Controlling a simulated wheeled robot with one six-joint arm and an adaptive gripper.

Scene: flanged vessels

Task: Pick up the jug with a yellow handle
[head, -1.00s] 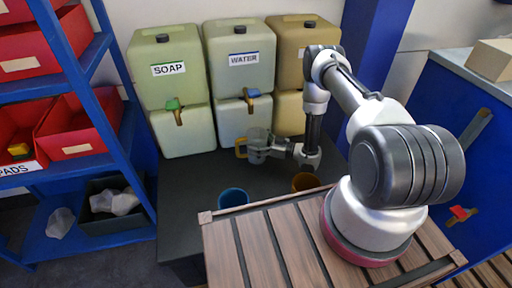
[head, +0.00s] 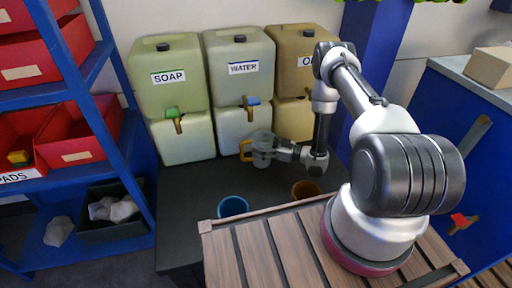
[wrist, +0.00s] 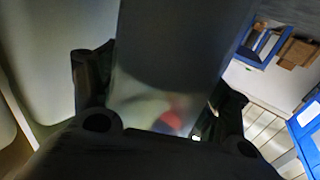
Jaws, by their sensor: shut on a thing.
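A clear jug with a yellow handle (head: 246,150) is in the head view, in front of the WATER container, with its handle pointing left. My gripper (head: 274,151) is shut on the jug's body from the right, the side away from the handle. The jug looks upright; I cannot tell how far its base is from the dark table. In the wrist view the see-through jug wall (wrist: 150,108) fills the space between the two dark fingers. The handle is hidden there.
Containers marked SOAP (head: 163,90) and WATER (head: 238,80), and a brown one (head: 297,65), stand behind with taps. A blue cup (head: 233,206) and an orange-brown cup (head: 305,190) stand in front on the dark table (head: 190,205). A blue shelf with red bins (head: 70,135) is left.

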